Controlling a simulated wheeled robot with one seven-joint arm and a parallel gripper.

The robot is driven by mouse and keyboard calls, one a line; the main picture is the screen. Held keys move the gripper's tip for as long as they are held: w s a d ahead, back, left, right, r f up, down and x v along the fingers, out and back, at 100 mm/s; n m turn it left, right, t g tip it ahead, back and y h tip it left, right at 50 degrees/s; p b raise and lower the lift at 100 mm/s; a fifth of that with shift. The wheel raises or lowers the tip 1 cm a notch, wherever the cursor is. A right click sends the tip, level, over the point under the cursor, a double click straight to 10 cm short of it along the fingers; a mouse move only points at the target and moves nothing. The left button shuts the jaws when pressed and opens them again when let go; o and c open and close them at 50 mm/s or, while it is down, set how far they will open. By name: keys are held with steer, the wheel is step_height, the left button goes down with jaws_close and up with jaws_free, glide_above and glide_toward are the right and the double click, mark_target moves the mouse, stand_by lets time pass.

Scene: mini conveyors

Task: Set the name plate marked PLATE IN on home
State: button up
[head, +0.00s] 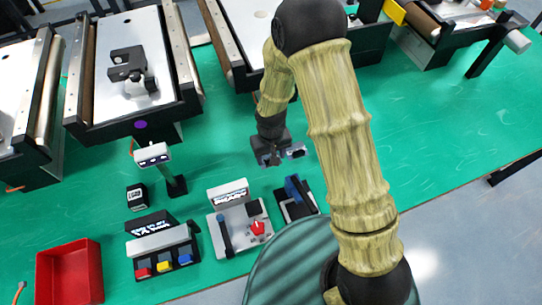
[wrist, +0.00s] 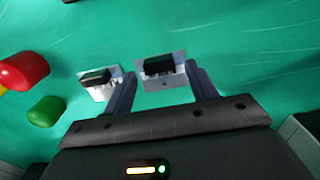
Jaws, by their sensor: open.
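My gripper (head: 273,152) hangs over the green table near the middle of the head view. In the wrist view its two fingers (wrist: 158,85) are spread apart. Two small silver plates with black blocks on top show near the fingertips, a left plate (wrist: 93,94) and a right plate (wrist: 178,80). The right plate lies between the fingers in the picture; I cannot tell whether they touch. No lettering is readable on either, so I cannot tell which is PLATE IN. I cannot make out a spot marked home.
A red tray (head: 68,272), a black block with white lettering (head: 136,197), a panel with coloured buttons (head: 162,250) and a grey console with a red knob (head: 240,228) stand in front. Conveyors (head: 130,70) line the back. Red and green rounded pieces (wrist: 46,111) lie left in the wrist view.

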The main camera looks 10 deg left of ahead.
step_height(320, 180, up, 11)
steer(key=shift+b, duration=0.45)
stand_by(0.6)
steer(key=s+d+r+m+t, duration=0.1)
steer(key=s+d+r+m, duration=0.1)
steer(key=d, duration=0.8)
steer(key=s+d+r+m+t, duration=0.1)
steer(key=s+d+r+m, duration=0.2)
steer(key=d, duration=0.7)
step_height(320, 180, up, 4)
steer(key=shift+s+d+f+t, duration=0.15)
steer(key=shift+s+t, duration=0.15)
steer(key=shift+s, duration=0.8)
